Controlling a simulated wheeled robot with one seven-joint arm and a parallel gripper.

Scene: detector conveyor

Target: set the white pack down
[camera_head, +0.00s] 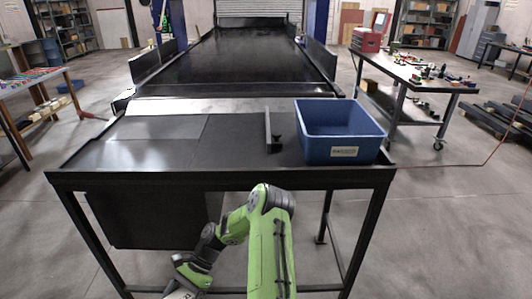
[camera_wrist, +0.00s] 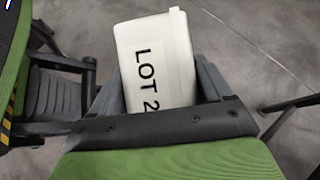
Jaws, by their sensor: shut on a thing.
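The white pack (camera_wrist: 160,62) fills the middle of the wrist view, with "LOT 2" in black letters on its face and the text cut off at the lower end. My gripper (camera_wrist: 162,85) is shut on it, with a dark grey finger on each side. In the head view my green arm reaches down to the lower left, in front of the black table (camera_head: 155,152) and below its top. Only a pale sliver shows there at the bottom edge; the gripper itself is mostly out of frame.
A blue bin (camera_head: 340,133) with a label stands at the table's right end. A short black upright divider (camera_head: 271,135) is left of it. The table's left and middle are bare. A black conveyor (camera_head: 240,62) runs behind. A cluttered workbench (camera_head: 415,75) stands at right.

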